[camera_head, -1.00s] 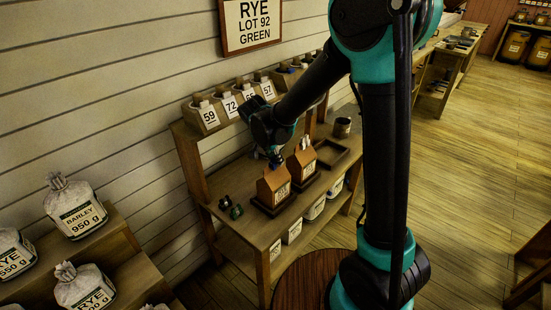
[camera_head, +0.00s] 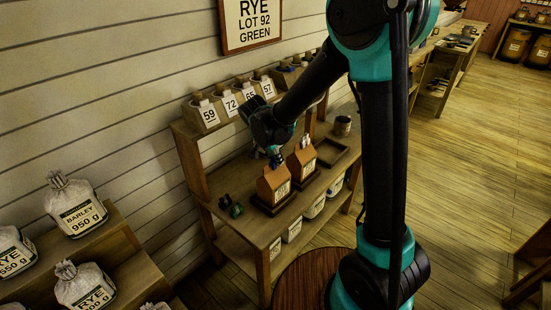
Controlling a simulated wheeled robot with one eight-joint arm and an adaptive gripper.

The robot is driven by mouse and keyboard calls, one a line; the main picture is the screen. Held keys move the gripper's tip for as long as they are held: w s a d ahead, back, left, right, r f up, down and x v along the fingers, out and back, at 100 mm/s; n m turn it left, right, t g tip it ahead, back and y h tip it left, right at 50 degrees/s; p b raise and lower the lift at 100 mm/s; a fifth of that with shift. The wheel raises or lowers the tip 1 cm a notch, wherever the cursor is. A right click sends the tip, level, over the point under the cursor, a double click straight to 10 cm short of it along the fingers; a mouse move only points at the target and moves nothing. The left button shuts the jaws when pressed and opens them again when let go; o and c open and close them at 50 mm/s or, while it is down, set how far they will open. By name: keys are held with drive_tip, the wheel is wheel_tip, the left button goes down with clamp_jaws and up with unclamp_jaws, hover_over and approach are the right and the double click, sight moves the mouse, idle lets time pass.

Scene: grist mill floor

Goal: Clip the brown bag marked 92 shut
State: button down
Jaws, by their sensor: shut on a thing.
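Two brown bags with pale labels stand upright in dark trays on the bench. The nearer bag (camera_head: 273,183) is at the left and the other bag (camera_head: 302,160) is behind it to the right. Their label numbers are too small to read. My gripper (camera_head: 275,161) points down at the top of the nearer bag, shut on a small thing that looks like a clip. Its colour and grip on the bag are unclear. A dark clip (camera_head: 225,201) and a green clip (camera_head: 237,211) lie left of the bags.
A wall sign (camera_head: 252,24) reads RYE LOT 92 GREEN. Numbered bins (camera_head: 208,112) line the raised shelf behind the bags. An empty dark tray (camera_head: 332,151) and a small pot (camera_head: 342,126) are at the bench's right. White sacks (camera_head: 75,207) stand on steps at left.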

drive_tip(key=shift+f, duration=0.1)
idle(0.3)
drive_tip(key=c, duration=1.3)
unclamp_jaws()
drive_tip(key=shift+r, duration=3.05)
drive_tip(key=s+d+f+n+y, duration=0.1)
drive_tip(key=s+d+n, duration=0.15)
drive_tip(key=d, duration=0.45)
drive_tip(key=s+d+n, duration=0.1)
drive_tip(key=s+d, duration=0.3)
drive_tip(key=d, duration=0.3)
drive_tip(key=s+d+f+n, duration=0.1)
drive_tip(key=s+d, duration=0.2)
drive_tip(key=s, duration=0.1)
drive_tip(key=s+d+f+n+y, duration=0.1)
drive_tip(key=s+d+f, duration=0.1)
drive_tip(key=s+d, duration=0.1)
drive_tip(key=s+d+f+n, duration=0.2)
drive_tip(key=s+d, duration=0.1)
drive_tip(key=s, duration=0.2)
drive_tip(key=shift+s+d+f+t+y, duration=0.2)
drive_tip(key=shift+s+d+t+y, duration=0.15)
drive_tip(key=shift+s+t+y, duration=0.05)
